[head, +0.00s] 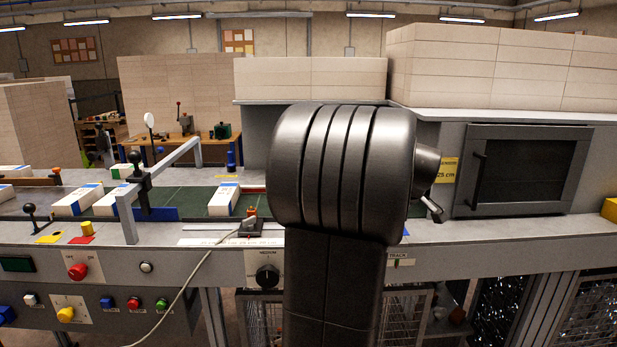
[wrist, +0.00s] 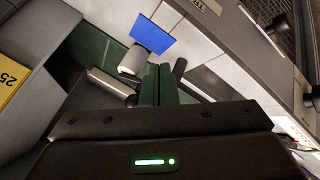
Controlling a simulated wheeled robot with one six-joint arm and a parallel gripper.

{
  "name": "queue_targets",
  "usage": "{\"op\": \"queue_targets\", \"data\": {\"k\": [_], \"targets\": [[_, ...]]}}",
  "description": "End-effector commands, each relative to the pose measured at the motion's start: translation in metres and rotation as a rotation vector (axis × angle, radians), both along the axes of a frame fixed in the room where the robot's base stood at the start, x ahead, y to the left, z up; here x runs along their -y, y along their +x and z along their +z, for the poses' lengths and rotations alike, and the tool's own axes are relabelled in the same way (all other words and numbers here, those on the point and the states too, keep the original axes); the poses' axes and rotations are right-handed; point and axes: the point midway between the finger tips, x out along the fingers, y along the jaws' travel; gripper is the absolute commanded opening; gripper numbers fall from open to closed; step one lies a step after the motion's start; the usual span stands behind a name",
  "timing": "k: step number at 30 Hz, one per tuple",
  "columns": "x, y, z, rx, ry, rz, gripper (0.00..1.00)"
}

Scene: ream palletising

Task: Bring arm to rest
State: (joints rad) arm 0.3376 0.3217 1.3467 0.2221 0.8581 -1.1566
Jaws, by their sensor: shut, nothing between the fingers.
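My arm (head: 340,180) stands upright in the middle of the head view, a thick dark link with a ribbed rounded top that hides part of the conveyor line behind it. A small piece of its far end shows at the right of that link. In the wrist view my gripper (wrist: 158,72) has its two dark green fingers side by side, shut with nothing between them. Its black body with a green light fills the bottom. The fingers hang over the machine's bench, near a blue patch (wrist: 152,36); I cannot tell the height.
White reams with blue bands, one near the middle (head: 224,199), lie on the green conveyor (head: 190,200). A grey frame (head: 128,215) spans it. A control panel with buttons and a knob (head: 267,275) runs along the front. A dark-windowed box (head: 522,170) stands right.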

Motion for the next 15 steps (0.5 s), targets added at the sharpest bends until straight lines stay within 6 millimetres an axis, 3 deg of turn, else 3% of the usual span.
{"op": "queue_targets", "data": {"k": [5,8,15], "targets": [[-0.006,-0.003,0.000,0.000,-0.001,-0.076,0.00],[-0.025,-0.011,-0.004,0.002,-0.001,-0.076,0.00],[-0.030,-0.011,-0.002,-0.001,-0.001,-0.176,0.00]]}}
